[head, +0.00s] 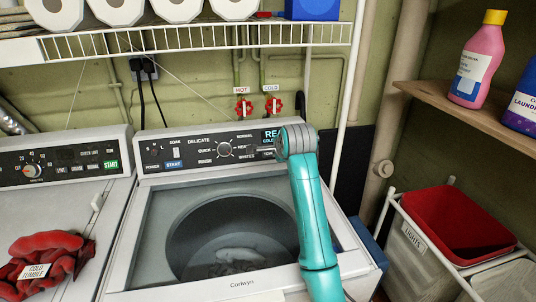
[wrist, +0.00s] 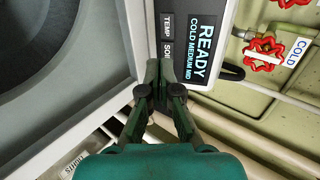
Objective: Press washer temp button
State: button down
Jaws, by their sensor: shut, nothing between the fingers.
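The washer (head: 140,235) has a dark control panel (head: 190,148) along its back, with a round dial (head: 224,149) and a lit display. In the wrist view the display (wrist: 205,45) reads READY, COLD MEDIUM MED. The TEMP button (wrist: 168,25) is a small dark label-like key beside the display, with another key (wrist: 168,53), partly covered, below it. My gripper (wrist: 160,66) is shut and empty. Its tips show just below the lower key, lined up near the column of keys; I cannot tell whether they touch the panel. In the head view my arm hides part of the panel's right end.
Red HOT (head: 243,108) and COLD (head: 273,105) valves sit on the wall behind the washer. A wire shelf (head: 190,42) hangs above. A red basket (head: 460,225) and shelf with bottles (head: 478,62) are right.

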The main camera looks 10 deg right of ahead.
send_near(268, 155)
jog(key=x, duration=0.5)
jog(key=shift+d+f, duration=0.1)
jog(key=shift+f, duration=0.05)
jog(key=shift+x, duration=0.85)
jog(key=shift+w, duration=0.1)
